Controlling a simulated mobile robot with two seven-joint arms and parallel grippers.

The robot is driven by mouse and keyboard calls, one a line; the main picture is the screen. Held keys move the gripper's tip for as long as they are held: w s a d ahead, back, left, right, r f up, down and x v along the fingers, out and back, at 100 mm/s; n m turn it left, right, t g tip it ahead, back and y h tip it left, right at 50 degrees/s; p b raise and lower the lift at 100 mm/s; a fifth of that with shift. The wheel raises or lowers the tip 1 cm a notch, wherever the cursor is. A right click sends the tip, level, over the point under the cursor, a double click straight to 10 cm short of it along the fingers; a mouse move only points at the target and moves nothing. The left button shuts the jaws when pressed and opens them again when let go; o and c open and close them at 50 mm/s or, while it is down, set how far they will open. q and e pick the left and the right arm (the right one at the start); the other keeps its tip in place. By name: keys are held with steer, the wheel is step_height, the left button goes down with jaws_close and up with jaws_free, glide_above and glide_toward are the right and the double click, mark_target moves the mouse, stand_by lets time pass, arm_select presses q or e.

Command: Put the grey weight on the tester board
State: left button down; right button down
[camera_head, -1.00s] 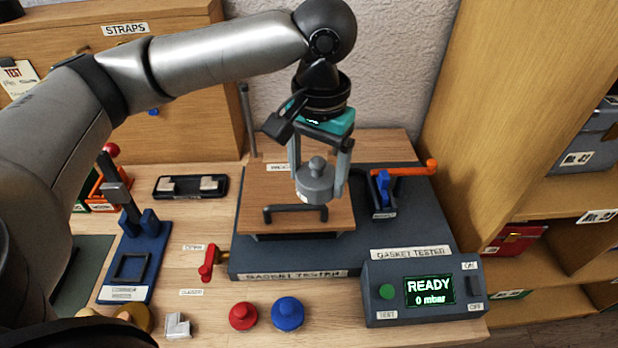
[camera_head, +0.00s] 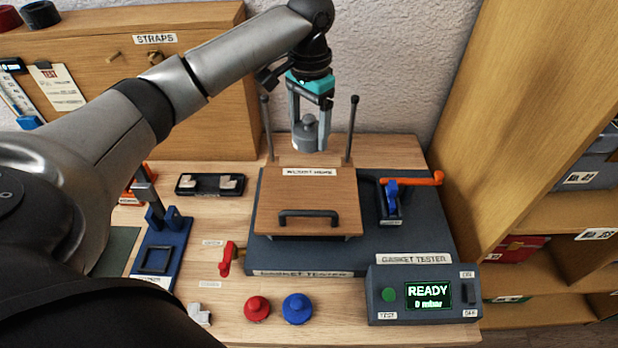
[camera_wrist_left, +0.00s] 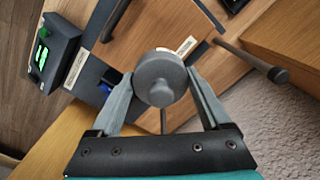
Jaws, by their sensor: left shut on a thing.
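The grey weight (camera_head: 308,136) is a short cylinder with a knob on top. My left gripper (camera_head: 311,128) is shut on it and holds it above the back part of the tester, between two upright rods. The weight (camera_wrist_left: 160,78) also shows between the two fingers in the left wrist view. The tester board (camera_head: 305,196) is a brown wooden plate with a dark handle (camera_head: 308,215) at the front and a label near its back edge. Nothing lies on the board. My right gripper is not in view.
A red knob (camera_head: 257,308) and a blue knob (camera_head: 297,308) stand in front. A wooden shelf (camera_head: 505,130) rises at right.

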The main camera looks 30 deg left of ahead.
mark_target(309, 187)
arm_select(q)
step_height(309, 187, down, 14)
steer(key=shift+r+b, duration=0.2)
steer(key=shift+b, duration=0.7)
jaws_free()
steer(key=shift+f, duration=0.2)
step_height(309, 187, up, 12)
steer(key=shift+d+r+p, duration=0.1)
steer(key=shift+r+p, duration=0.05)
steer(key=shift+p, duration=0.7)
